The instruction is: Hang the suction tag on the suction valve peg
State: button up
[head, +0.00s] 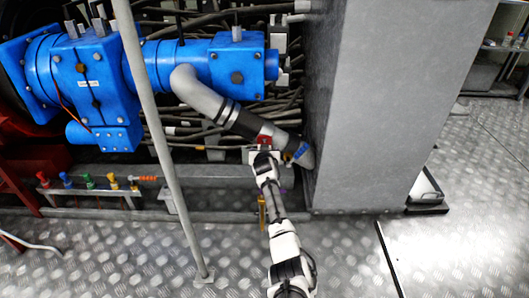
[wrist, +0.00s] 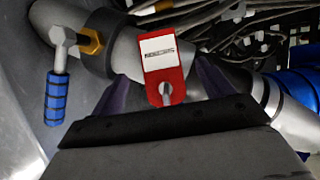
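The suction tag (wrist: 162,60) is a red plate with a white printed label, in the middle of the wrist view, in front of the grey pipe. A small grey peg-like piece (wrist: 165,90) shows at the hole in its lower end there; how far it passes through is not clear. The tag shows small and red in the head view (head: 264,141). My gripper (wrist: 165,75) has its dark fingers apart on either side of the tag, with a gap on both sides. The suction valve's blue handle (wrist: 57,98) is left in the wrist view and right of the tag in the head view (head: 301,150).
A large grey cabinet (head: 375,100) stands close right of my gripper. A slanted grey pole (head: 150,130) stands left of my arm. A yellow tag-like piece (head: 262,212) hangs below my gripper. A rail with several coloured-knob valves (head: 90,190) is at left.

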jog(key=p+v, duration=1.3)
jog(key=p, duration=0.4)
jog(key=shift+s+r, duration=0.2)
jog(key=shift+s, duration=0.15)
jog(key=shift+s+f, duration=0.1)
